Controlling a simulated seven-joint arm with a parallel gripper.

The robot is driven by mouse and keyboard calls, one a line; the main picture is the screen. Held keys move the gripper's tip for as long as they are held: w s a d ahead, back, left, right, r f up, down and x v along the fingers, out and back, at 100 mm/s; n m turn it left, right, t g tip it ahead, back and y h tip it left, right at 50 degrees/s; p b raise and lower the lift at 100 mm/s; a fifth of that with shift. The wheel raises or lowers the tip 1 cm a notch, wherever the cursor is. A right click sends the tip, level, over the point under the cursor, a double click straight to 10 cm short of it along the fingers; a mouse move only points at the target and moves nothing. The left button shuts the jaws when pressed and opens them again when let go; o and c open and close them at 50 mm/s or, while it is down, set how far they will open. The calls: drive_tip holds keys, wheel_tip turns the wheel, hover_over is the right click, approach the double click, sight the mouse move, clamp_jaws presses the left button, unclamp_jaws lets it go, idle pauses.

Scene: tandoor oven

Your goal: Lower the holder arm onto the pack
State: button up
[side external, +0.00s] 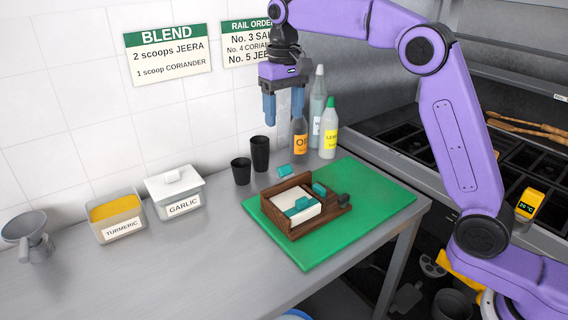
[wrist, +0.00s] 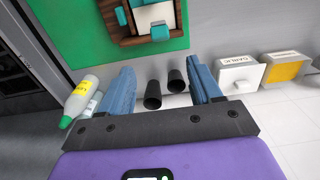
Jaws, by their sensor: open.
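A brown wooden holder (side external: 328,213) sits on the green board, with a white pack (side external: 307,213) lying in it. A teal piece (side external: 299,205) lies across the pack. Another teal block (side external: 319,189) is at the holder's right side, and a third (side external: 284,170) shows at its back edge. I cannot tell which teal part belongs to the holder arm. In the wrist view, the holder (wrist: 183,39) and pack (wrist: 150,14) are at the top, partly cut off. My gripper (side external: 283,117) is open and empty, above and behind the holder; its fingers (wrist: 158,72) are apart.
Two black cups (side external: 260,153) stand behind the holder, below my gripper. An oil bottle (side external: 299,140) and a yellow-labelled bottle (side external: 329,130) stand close by. Garlic (side external: 175,192) and turmeric (side external: 118,215) containers are at left. The green board (side external: 375,205) is clear on its right.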

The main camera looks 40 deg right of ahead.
sight(281, 174)
wheel_tip(281, 174, down, 14)
drive_tip(key=shift+r, duration=0.1)
idle(0.4)
clamp_jaws()
